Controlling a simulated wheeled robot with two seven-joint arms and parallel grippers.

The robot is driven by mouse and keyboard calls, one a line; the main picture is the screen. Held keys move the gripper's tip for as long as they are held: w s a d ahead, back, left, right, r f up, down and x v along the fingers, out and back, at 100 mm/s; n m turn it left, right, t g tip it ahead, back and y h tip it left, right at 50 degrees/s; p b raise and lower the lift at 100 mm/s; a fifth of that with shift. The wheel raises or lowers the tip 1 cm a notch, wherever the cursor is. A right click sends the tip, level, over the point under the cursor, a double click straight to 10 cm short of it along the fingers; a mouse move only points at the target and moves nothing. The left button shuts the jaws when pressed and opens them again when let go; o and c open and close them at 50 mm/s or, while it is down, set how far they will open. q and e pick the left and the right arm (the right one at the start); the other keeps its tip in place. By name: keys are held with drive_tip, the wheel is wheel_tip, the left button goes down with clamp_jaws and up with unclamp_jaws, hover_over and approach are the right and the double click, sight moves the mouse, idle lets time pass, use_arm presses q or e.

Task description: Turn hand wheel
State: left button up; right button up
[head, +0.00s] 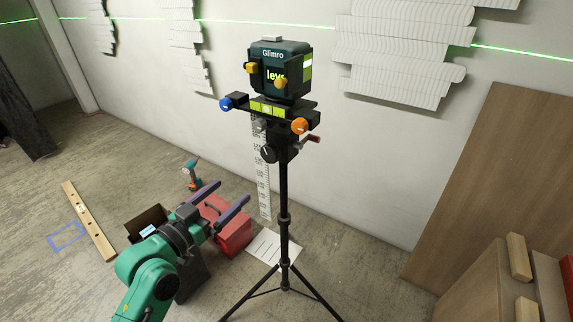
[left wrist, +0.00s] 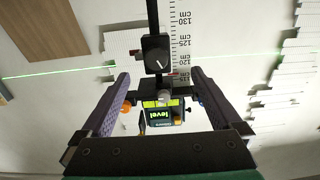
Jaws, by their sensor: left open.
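A black tripod (head: 284,200) carries a dark green laser level (head: 281,72) on a bracket. Below the bracket is a round black knob (head: 268,153) with a white mark, seen also in the left wrist view (left wrist: 158,61). A blue knob (head: 226,104) and an orange knob (head: 299,125) sit at the bracket's ends. A crank with a red grip (head: 311,138) juts out right. I cannot tell which is the hand wheel. My left gripper (head: 230,192) is open and empty, apart from the tripod, lower left of the knobs. In the left wrist view, the head lies beyond its fingers (left wrist: 160,76).
A white measuring staff (head: 263,185) stands behind the tripod. A red box (head: 236,236) and a teal drill (head: 192,174) are on the floor near my left arm. Wooden boards (head: 490,180) lean at the right. The tripod legs spread low in front.

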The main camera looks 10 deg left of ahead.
use_arm(q)
drive_tip(key=d+r, duration=0.1)
drive_tip(key=r, duration=0.1)
drive_tip(key=p, duration=0.2)
approach(268, 156)
drive_tip(key=p+x, duration=0.1)
drive_tip(key=x, duration=0.7)
drive_tip(key=shift+w+f, duration=0.1)
drive_tip(key=shift+w+d, duration=0.1)
drive_tip(key=shift+w, duration=0.2)
drive_tip(key=shift+c, duration=0.5)
drive_tip(key=c, duration=1.3)
drive_tip(key=shift+o, duration=0.2)
use_arm(e)
drive_tip(key=r, duration=0.3)
drive_tip(key=shift+a+r, duration=0.15)
drive_tip(key=shift+a, duration=0.05)
use_arm(q)
drive_tip(key=shift+p, duration=0.4)
use_arm(e)
drive_tip(key=shift+r, duration=0.2)
